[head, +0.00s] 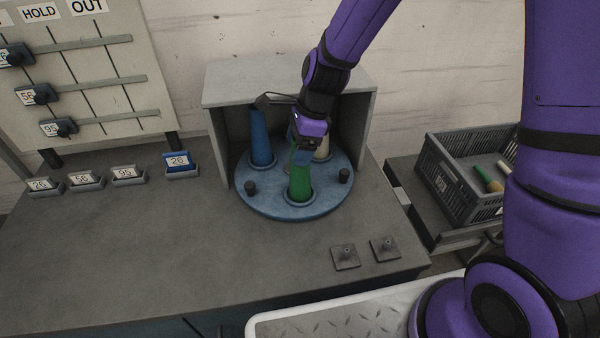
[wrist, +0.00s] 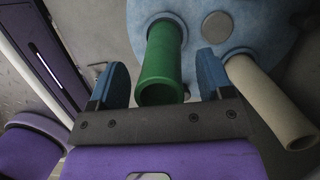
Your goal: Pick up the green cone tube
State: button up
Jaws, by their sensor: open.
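The green cone tube (head: 300,184) stands upright on the blue round turntable (head: 262,204), at its front. In the wrist view the green cone tube (wrist: 161,66) shows between the two blue fingertips, with its open top end facing the camera. My gripper (head: 303,156) is open around the tube's upper part in the head view, hiding its top. In the wrist view my gripper (wrist: 160,78) has a gap on each side of the tube, wider on the left; I see no contact.
A blue tube (head: 260,138) and a cream tube (head: 322,146) stand behind on the turntable; the cream tube (wrist: 268,102) is close beside the right finger. A grey hood (head: 222,95) encloses the back. A grey crate (head: 450,190) stands right. The front bench is mostly clear.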

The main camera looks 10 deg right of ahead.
jog(key=shift+f, duration=0.25)
jog(key=shift+c, duration=0.4)
jog(key=c, duration=1)
jog(key=shift+c, duration=0.2)
